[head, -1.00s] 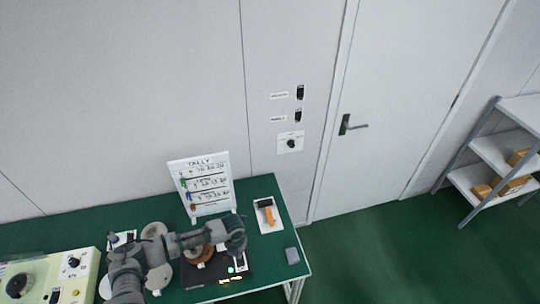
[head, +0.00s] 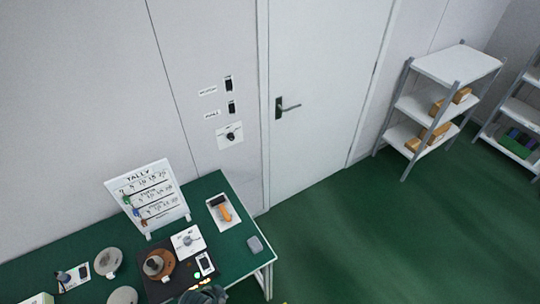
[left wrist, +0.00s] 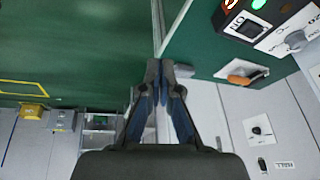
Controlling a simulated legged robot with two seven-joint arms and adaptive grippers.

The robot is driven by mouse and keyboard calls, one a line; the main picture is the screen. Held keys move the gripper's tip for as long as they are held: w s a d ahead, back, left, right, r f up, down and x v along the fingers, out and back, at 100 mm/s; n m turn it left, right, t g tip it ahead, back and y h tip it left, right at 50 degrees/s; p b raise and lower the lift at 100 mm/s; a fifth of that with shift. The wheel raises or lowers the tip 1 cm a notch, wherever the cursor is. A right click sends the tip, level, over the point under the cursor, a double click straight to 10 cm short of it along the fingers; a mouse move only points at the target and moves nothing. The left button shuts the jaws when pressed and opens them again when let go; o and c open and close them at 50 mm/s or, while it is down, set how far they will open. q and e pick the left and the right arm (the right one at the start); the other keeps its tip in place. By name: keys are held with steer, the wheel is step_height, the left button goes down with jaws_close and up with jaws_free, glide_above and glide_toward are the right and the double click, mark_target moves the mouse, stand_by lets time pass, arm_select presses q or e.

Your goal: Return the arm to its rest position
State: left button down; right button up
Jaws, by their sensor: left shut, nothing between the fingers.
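My left gripper (left wrist: 166,72) is shut and empty in the left wrist view, its two fingertips together near the green table's edge. In the head view only a dark grey piece of my left arm shows at the bottom edge, in front of the black box with the knob. The rest of that arm is out of the picture. My right gripper is in neither view.
Shelves (head: 457,66) stand far right. The floor (head: 350,240) right of the table is clear.

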arm_select(q)
steer(key=s+a+n+y, duration=0.2)
steer(key=s+a+n, duration=0.3)
steer(key=a+n, duration=0.1)
step_height(320, 180, down, 29)
steer(key=g+b, duration=0.1)
steer(key=b, duration=0.4)
steer(key=s+a+f+g+b, duration=0.1)
steer(key=s+f+b, duration=0.1)
steer(key=s+f, duration=0.7)
steer(key=s+a+f+b, duration=0.1)
steer(key=s+f+b, duration=0.1)
steer(key=s+f, duration=0.8)
step_height(320, 180, down, 3)
steer(key=shift+a+g, duration=0.35)
steer(key=shift+g, duration=0.05)
steer(key=shift+s, duration=0.15)
